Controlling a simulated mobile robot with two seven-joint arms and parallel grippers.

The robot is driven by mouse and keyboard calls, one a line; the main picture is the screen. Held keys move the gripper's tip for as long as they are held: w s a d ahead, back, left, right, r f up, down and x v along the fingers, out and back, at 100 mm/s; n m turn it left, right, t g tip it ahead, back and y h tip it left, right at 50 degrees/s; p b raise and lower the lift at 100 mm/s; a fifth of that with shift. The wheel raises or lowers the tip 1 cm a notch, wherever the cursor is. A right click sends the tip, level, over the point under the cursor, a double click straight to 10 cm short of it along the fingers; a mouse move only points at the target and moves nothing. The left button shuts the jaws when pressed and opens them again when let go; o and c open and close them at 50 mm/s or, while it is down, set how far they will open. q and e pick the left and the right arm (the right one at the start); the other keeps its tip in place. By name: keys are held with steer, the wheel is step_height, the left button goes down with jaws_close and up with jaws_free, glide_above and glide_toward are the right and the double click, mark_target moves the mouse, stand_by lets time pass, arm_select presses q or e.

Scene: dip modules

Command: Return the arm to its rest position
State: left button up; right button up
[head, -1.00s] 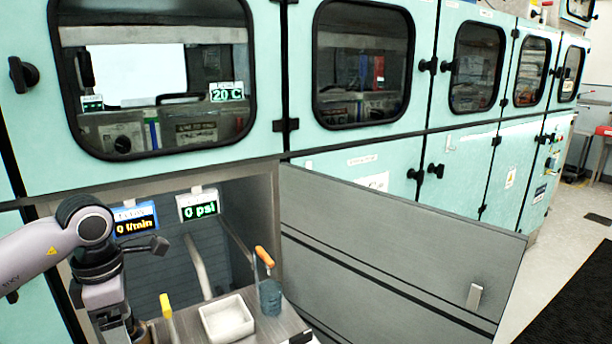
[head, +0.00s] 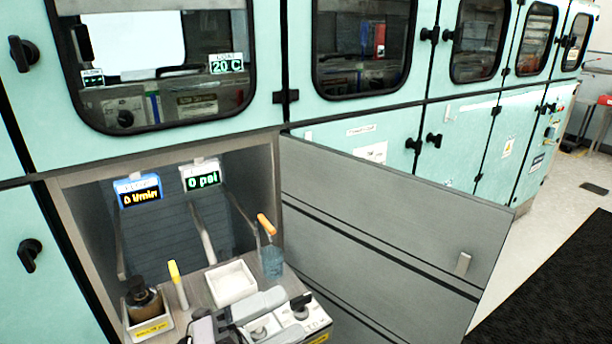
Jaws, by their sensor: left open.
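My left gripper (head: 292,298) shows at the bottom edge, low in the head view, its light grey fingers pointing right in front of the open compartment. It is open, and I see nothing held between its fingers. Most of my left arm is outside the picture. My right gripper is not in view.
The open compartment holds a white tray (head: 232,283), a dark bottle (head: 143,301) in a bin, a yellow-handled tool (head: 176,284) and an orange-handled tool (head: 267,226). The grey door (head: 380,228) swings out to the right.

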arm_select(q)
steer(key=a+f+n+t+y+p, duration=0.1)
steer(key=a+f+n+t+y, duration=1)
steer(key=n, duration=0.8)
steer(key=s+a+f+n+g+y, duration=0.2)
steer(key=s+f+n+g+y, duration=0.1)
steer(key=s+f+n+g, duration=0.1)
steer(key=s+a+f+n+g+y+p, duration=0.1)
steer(key=s+a+f+n+g+y, duration=0.2)
steer(key=s+f+n, duration=0.3)
step_height(320, 180, down, 3)
steer(key=shift+s+r+g, duration=0.2)
steer(key=shift+s+g, duration=0.4)
steer(key=shift+s, duration=0.55)
